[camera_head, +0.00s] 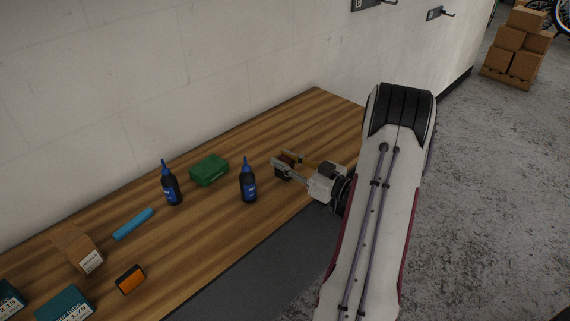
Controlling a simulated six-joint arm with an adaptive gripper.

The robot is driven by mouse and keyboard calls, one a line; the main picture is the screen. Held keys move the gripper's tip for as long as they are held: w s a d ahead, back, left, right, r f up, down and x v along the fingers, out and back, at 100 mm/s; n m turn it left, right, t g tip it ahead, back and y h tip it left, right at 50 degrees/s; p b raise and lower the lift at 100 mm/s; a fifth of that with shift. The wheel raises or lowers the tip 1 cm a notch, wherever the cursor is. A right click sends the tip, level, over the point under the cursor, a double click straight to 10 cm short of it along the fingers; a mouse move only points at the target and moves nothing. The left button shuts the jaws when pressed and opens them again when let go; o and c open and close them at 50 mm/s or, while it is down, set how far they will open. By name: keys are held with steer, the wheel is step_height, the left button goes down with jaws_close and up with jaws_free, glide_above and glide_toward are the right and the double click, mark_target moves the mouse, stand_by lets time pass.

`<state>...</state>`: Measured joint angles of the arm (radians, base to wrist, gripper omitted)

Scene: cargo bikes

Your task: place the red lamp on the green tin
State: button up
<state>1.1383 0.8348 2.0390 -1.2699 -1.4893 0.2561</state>
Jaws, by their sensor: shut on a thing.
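The green tin (209,170) lies on the wooden bench, between two dark bottles and set a little towards the wall. My gripper (283,164) is right of the tin, beyond the right bottle, with its fingers pointing left. It is shut on a small dark block, which I take to be the red lamp (285,171). Only a dark side of it shows; no red face is visible from here. The fingers hide part of it. I cannot tell how high it is above the bench.
A blue-capped bottle (248,184) stands between my gripper and the tin. Another bottle (171,187) stands left of the tin. A blue stick (133,223), an orange lamp (130,279) and a cardboard box (78,250) lie further left. The bench's far right end is clear.

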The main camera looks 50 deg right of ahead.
mark_target(292, 165)
steer(key=shift+f, duration=0.6)
steer(key=shift+f, duration=0.15)
steer(key=o, duration=1.1)
steer(key=shift+s, duration=0.1)
steer(key=shift+s+d, duration=0.2)
steer(key=shift+s, duration=0.9)
steer(key=s, duration=0.2)
steer(key=s+r, duration=0.1)
steer(key=shift+s+d, duration=0.25)
steer(key=shift+s, duration=0.05)
steer(key=shift+s+d, duration=0.1)
steer(key=shift+s, duration=0.8)
steer(key=shift+o, duration=0.5)
